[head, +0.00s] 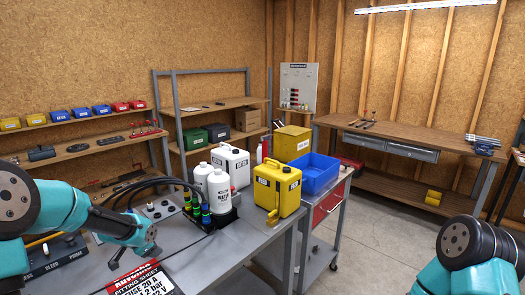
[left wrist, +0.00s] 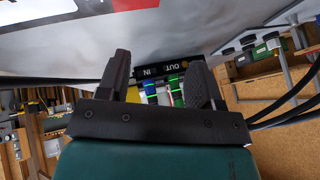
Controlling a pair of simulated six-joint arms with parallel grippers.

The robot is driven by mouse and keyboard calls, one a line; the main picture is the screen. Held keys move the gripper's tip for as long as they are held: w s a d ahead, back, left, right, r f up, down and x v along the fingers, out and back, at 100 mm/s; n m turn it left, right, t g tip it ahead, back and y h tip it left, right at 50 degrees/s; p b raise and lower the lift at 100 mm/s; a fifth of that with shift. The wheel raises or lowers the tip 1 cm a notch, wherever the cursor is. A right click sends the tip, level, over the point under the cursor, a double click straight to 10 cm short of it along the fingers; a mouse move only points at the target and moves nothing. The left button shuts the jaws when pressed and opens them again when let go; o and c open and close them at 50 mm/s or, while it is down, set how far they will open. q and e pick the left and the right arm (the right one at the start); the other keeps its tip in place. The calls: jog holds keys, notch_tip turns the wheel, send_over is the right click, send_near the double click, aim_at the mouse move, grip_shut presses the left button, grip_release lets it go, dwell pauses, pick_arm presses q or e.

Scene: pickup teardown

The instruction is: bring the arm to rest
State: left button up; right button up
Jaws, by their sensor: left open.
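My left arm (head: 128,225) reaches in from the left, teal and black, over the grey bench. My left gripper (head: 130,258) hangs at its end above the bench, between a black panel with knobs and a red, black and white sign. In the left wrist view its two dark fingers (left wrist: 158,78) stand apart with nothing held between them.
On the bench (head: 240,262) stand two white bottles (head: 219,188), a white canister (head: 232,163), a yellow canister (head: 277,187) and a black fitting block with hoses (head: 205,213). The sign (head: 145,280) lies at the front. A blue bin (head: 314,174) sits on a cart.

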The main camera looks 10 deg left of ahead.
pick_arm(q)
jog(key=s+d+m+h, duration=0.1)
jog(key=d, duration=0.4)
jog(key=d+f+m+h, duration=0.1)
jog(key=d, duration=0.4)
jog(key=s+d+m, duration=0.1)
jog(key=d, duration=0.4)
jog(key=shift+s+d+f+t+h, duration=0.15)
jog(key=shift+s+t+h, duration=0.15)
jog(key=shift+h, duration=0.1)
jog(key=s+d+f+m+h, duration=0.25)
jog(key=s+d, duration=0.35)
jog(key=d, duration=0.5)
jog(key=s+a+f+n+g+y, duration=0.1)
jog(key=s+f+n+g, duration=0.2)
jog(key=s+f+n, duration=0.5)
jog(key=s+a+f+n+g+y, duration=0.1)
jog(key=s+f+n+g, duration=0.2)
jog(key=s+f+n, duration=0.4)
notch_tip(320, 180, down, 10)
jog(key=shift+s+a+r+n+g, duration=0.3)
jog(key=shift+s+n+g, duration=0.1)
jog(key=shift+s, duration=0.25)
